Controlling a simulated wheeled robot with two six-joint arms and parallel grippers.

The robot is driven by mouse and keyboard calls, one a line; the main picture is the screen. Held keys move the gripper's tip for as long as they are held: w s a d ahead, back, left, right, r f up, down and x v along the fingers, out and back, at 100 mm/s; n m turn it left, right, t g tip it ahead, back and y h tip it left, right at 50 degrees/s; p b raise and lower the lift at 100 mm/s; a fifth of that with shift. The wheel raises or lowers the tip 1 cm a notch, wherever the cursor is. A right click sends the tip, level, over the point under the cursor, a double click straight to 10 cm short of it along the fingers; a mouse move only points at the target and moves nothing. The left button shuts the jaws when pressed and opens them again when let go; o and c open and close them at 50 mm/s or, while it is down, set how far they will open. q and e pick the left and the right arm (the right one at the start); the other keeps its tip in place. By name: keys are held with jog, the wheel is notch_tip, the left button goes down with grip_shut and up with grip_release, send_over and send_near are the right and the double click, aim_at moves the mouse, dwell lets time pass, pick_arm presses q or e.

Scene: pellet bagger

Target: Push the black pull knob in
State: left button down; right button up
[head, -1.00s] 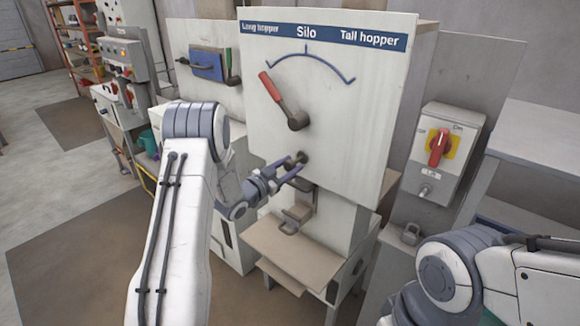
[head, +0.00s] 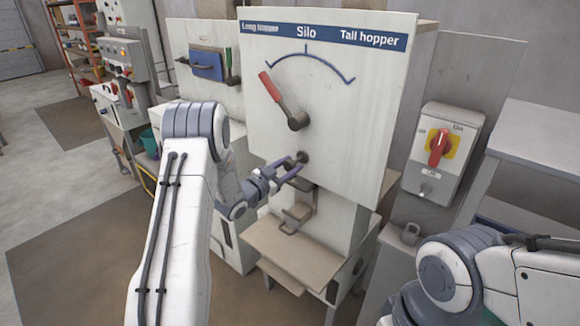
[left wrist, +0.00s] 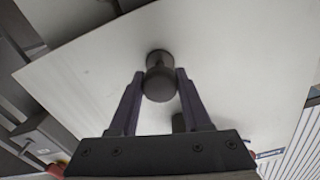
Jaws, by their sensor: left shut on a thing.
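The black pull knob (head: 302,157) sticks out of the white panel (head: 350,130), below the red-handled selector lever (head: 275,90). In the left wrist view the knob (left wrist: 160,82) is a dark round head on a shorter, narrower-looking stem against the panel. My left gripper (head: 295,168) is at the knob, with its two fingers (left wrist: 160,85) on either side of the head, shut on it. The fingertips partly hide the knob in the head view. My right gripper is out of view; only part of my right arm shows at lower right.
A tan shelf (head: 295,255) and a small bracket (head: 297,212) stand below the knob. A grey switch box (head: 440,155) with a red rotary switch is at the right. The selector lever points up and left, above my left gripper.

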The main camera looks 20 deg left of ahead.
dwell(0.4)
pick_arm(q)
jog(key=shift+b+x, duration=0.9)
jog(key=shift+x, duration=0.2)
jog(key=shift+w, duration=0.15)
jog(key=shift+r, duration=0.1)
jog(key=c, duration=0.6)
grip_release()
jog(key=shift+o, duration=1.2)
jog(key=shift+d, duration=0.1)
